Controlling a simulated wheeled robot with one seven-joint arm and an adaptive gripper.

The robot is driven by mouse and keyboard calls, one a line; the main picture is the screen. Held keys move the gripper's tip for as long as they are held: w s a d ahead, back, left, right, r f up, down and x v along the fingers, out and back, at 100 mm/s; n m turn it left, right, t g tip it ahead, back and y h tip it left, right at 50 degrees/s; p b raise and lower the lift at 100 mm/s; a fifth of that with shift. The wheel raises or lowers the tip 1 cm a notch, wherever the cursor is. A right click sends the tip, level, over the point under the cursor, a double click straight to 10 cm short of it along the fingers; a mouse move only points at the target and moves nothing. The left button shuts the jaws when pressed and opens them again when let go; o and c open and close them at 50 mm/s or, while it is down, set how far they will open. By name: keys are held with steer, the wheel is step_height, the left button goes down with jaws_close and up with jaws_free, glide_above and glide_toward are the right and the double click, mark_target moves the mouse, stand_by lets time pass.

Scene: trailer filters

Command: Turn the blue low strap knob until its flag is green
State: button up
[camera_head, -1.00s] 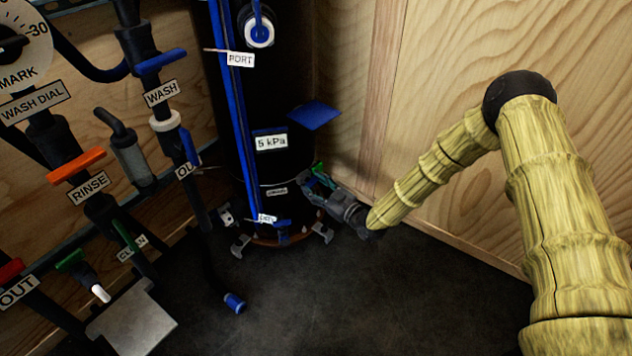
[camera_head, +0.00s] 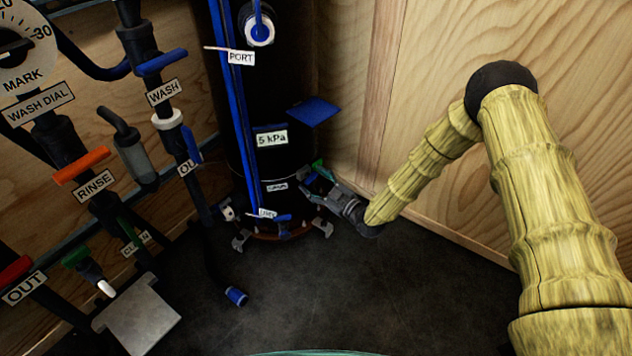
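A black upright cylinder (camera_head: 240,145) stands in the corner with a blue strip down its front. A small white label (camera_head: 277,187) sits on a band low on it, its text too small to read. At the band's right end are a small blue piece (camera_head: 309,179), which may be the low strap knob, and a green piece (camera_head: 319,166), which may be its flag. My gripper (camera_head: 318,186) is at these pieces, reaching in from the right. Its fingers are small and dark and overlap them, so I cannot tell whether they touch or grip.
Another label (camera_head: 267,213) and blue lever (camera_head: 284,218) are lower on the cylinder. A blue plate (camera_head: 315,111) sticks out above my gripper. Pipes with an orange RINSE handle (camera_head: 81,166) fill the left. The dark floor (camera_head: 390,285) is clear at centre right.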

stand_by(0.3)
steer(key=v, duration=1.2)
steer(key=shift+s, duration=0.1)
